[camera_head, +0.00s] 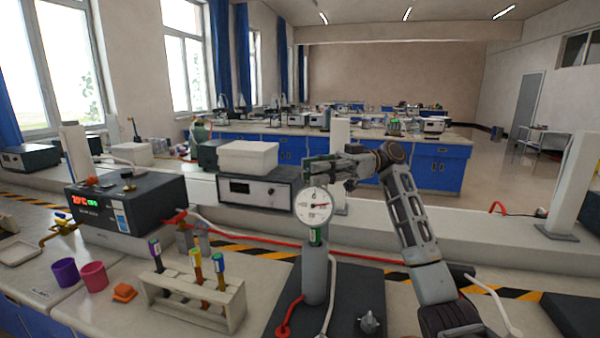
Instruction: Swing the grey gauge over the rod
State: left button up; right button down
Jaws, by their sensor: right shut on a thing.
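The grey gauge (314,206) has a round white dial with a red needle and faces me, roughly upright. My right gripper (318,172) is shut on the gauge at its upper edge, with the arm reaching in from the right. Just below the dial stands a grey upright cylinder (315,275) with a green label near its top. I cannot tell whether the dial touches this cylinder or hangs in front of it. No separate rod can be made out clearly. My left gripper is not in view.
The cylinder stands on a dark base plate (350,300) with a small knob (369,322). A red hose and a pale hose run beside it. Purple and pink cups (93,275) stand farther left.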

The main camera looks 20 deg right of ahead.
jog(key=shift+s+d+g, duration=0.1)
jog(key=shift+d+g, duration=0.05)
jog(key=shift+g, duration=0.15)
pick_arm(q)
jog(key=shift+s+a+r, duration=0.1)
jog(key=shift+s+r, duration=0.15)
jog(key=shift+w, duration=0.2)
pick_arm(e)
jog(key=c, duration=1.3)
grip_release()
jog(key=shift+d, duration=0.1)
jog(key=shift+o, duration=0.2)
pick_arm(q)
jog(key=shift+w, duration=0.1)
pick_arm(e)
jog(key=w+d, duration=0.1)
jog(key=d, duration=1)
jog(key=shift+w+d, duration=0.4)
